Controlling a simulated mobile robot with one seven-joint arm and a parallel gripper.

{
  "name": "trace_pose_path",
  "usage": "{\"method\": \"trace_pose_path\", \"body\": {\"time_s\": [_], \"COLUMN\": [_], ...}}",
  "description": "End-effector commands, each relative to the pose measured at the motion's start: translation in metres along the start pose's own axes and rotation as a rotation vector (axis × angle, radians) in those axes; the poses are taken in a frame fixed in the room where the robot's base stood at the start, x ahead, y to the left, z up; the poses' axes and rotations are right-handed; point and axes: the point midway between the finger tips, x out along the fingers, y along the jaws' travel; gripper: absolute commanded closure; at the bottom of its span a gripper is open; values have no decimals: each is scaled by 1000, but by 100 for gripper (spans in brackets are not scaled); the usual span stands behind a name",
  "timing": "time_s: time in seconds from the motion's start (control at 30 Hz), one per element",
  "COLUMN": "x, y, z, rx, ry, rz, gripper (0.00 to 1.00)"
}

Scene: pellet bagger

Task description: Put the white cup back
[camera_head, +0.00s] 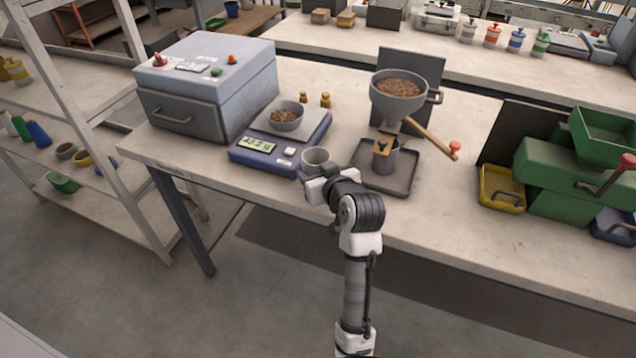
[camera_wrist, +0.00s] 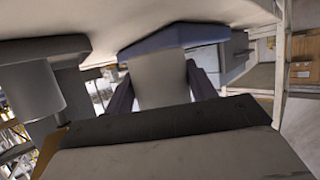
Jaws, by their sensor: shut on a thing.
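The white cup (camera_head: 316,158) is upright at the front edge of the bench, between the blue scale and the hopper's tray. My gripper (camera_head: 311,176) reaches it from the front and is shut on it. In the wrist view, which is upside down, the pale cup (camera_wrist: 160,75) stands between the two dark fingers of my gripper (camera_wrist: 160,88). The cup looks empty from above. Whether its base touches the bench is hidden.
The blue scale (camera_head: 254,157) carries a grey bowl (camera_head: 286,119) of pellets. A pellet hopper (camera_head: 399,98) with an orange-tipped lever stands right, over a metal cup (camera_head: 383,163) on a dark tray (camera_head: 400,184). A grey machine (camera_head: 205,83) stands left.

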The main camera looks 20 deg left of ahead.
Motion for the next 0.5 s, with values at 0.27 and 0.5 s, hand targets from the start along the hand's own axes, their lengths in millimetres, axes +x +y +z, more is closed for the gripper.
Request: {"method": "trace_pose_path", "body": {"time_s": [0.27, 0.5], "x": [12, 15], "y": [0, 0], "z": [30, 36], "rx": [5, 0], "ry": [-3, 0], "rz": [-1, 1], "gripper": [69, 69]}}
